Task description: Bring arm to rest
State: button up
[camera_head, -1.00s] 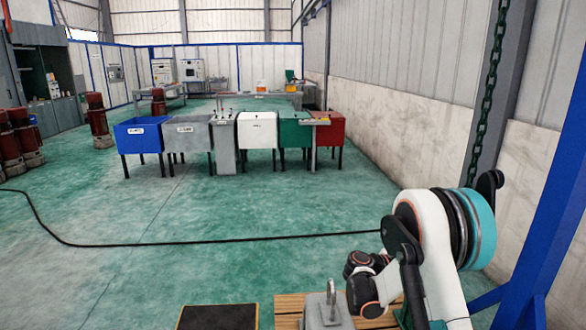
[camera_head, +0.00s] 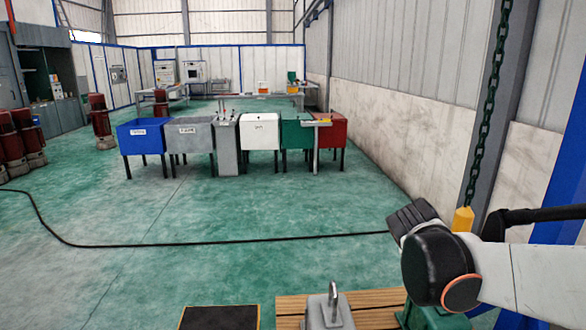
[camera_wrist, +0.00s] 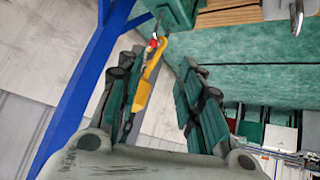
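My gripper (camera_wrist: 158,68) shows in the wrist view with its two fingers spread apart and nothing clasped between them. A yellow hook (camera_wrist: 146,84) shows between the fingers, nearer the left one; whether it touches that finger I cannot tell. In the head view a yellow piece (camera_head: 462,220) is at the lower end of a green chain (camera_head: 487,110), partly hidden by my arm. My arm (camera_head: 520,275) reaches in from the right edge. I cannot make out my gripper's fingers clearly in the head view.
A grey block with a metal eye (camera_head: 328,312) stands on a wooden pallet (camera_head: 376,307), beside a dark mat (camera_head: 220,318). A blue post (camera_head: 565,200) is close on the right. Several coloured bins (camera_head: 260,131) stand farther back. A black cable (camera_head: 200,243) crosses open green floor.

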jog(key=s+a+n+y, duration=0.3)
jog(key=s+a, duration=0.2)
jog(key=s, duration=0.4)
jog(key=s+a+f+n+t+y, duration=0.1)
jog(key=s+a+n+y, duration=0.2)
jog(key=s+a, duration=0.3)
jog(key=s+n, duration=0.1)
jog(key=s, duration=0.3)
jog(key=shift+s+a+f, duration=0.15)
jog(key=shift+a+f, duration=0.05)
